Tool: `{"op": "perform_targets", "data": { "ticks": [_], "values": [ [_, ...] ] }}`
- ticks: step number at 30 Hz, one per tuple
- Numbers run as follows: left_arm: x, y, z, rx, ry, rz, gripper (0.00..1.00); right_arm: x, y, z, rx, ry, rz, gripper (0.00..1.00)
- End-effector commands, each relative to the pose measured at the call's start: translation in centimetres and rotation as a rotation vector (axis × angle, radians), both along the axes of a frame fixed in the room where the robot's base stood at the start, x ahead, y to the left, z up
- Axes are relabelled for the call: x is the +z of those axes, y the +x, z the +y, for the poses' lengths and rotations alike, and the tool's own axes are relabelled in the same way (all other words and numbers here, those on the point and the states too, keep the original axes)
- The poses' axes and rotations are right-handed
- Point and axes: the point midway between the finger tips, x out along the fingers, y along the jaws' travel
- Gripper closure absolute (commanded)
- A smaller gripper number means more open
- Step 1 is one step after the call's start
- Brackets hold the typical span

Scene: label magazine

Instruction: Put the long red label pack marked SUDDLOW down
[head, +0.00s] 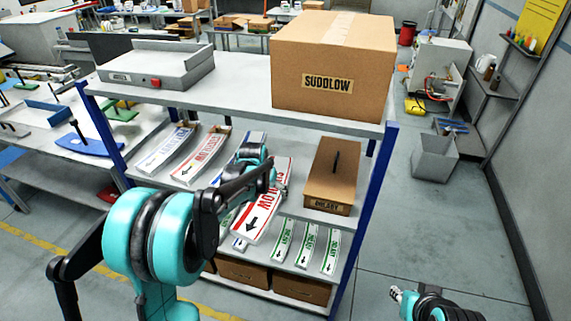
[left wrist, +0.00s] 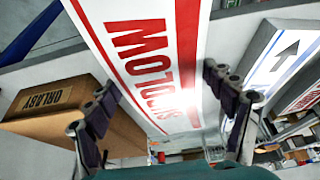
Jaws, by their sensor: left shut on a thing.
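The long red label pack marked SUDDLOW (head: 258,216) is white with red bands, red lettering and a black arrow. My left gripper (head: 276,180) is shut on it and holds it tilted in front of the rack's middle shelf. In the left wrist view the pack (left wrist: 150,50) runs between the two fingers of the left gripper (left wrist: 165,108). Whether its lower end touches anything is hidden. My right gripper (head: 396,294) is low at the right, away from the rack, small and partly seen; its jaws are unclear.
Another red pack (head: 203,152) and a blue-lettered pack (head: 165,150) lie left on the middle shelf. A brown ORLABY box (head: 322,190) stands right. Several green packs (head: 306,248) lie below. A large SUDDLOW carton (head: 345,55) and grey device (head: 160,63) occupy the top shelf.

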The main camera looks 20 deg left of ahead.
Motion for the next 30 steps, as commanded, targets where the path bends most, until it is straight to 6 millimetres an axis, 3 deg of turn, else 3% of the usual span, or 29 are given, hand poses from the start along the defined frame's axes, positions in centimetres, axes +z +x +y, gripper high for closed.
{"op": "perform_targets", "data": {
  "ticks": [5,21,30],
  "values": [
    [-0.2,2.8,0.1,-0.002,0.000,-0.001,0.71,-0.7,0.0,0.0,0.000,0.000,0.000,0.69],
    [-0.2,16.3,-0.4,-0.001,-0.001,-0.001,0.71,-3.5,0.0,0.0,0.000,0.000,0.000,0.69],
    [-0.4,18.3,-0.4,0.000,0.000,-0.001,0.71,-3.9,0.0,0.0,0.000,0.000,0.000,0.69]
  ]
}}
